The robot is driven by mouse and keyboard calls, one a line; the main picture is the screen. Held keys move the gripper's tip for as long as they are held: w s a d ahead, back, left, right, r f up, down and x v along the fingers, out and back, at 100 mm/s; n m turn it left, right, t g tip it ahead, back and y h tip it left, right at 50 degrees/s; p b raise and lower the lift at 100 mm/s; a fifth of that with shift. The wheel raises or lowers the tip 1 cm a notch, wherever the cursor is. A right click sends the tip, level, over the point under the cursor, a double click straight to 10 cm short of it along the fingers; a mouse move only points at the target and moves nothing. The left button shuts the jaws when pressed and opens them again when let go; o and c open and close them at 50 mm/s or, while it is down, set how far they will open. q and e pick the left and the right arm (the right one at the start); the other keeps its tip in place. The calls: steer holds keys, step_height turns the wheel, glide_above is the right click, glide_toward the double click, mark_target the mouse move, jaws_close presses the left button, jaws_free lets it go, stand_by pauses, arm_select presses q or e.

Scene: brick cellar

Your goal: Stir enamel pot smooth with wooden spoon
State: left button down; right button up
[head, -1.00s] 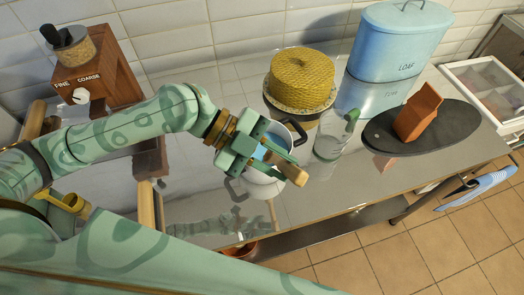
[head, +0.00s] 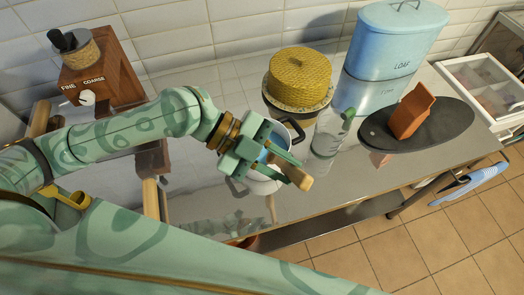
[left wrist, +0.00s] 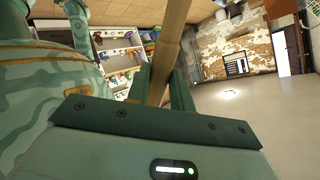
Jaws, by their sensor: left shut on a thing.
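The white enamel pot (head: 262,187) with dark handles stands near the front edge of the metal counter. Something blue shows inside it, largely hidden by my gripper. My left gripper (head: 284,165) is above the pot, shut on the wooden spoon (head: 302,181). The spoon's thick end sticks out past the fingers at the lower right. Its other end is hidden behind the gripper, so I cannot tell how deep it sits in the pot. In the left wrist view the spoon's shaft (left wrist: 171,45) runs up between the fingers. My right gripper is not in view.
A glass bottle with a green top (head: 330,132) stands close to the pot's right. Behind are a yellow woven round thing (head: 300,77) and a blue loaf bin (head: 397,42). A dark oval board (head: 447,122) holds an orange block (head: 411,112). A wooden grinder (head: 103,75) stands left.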

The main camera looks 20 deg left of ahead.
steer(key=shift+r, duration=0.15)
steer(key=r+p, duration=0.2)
steer(key=p, duration=0.1)
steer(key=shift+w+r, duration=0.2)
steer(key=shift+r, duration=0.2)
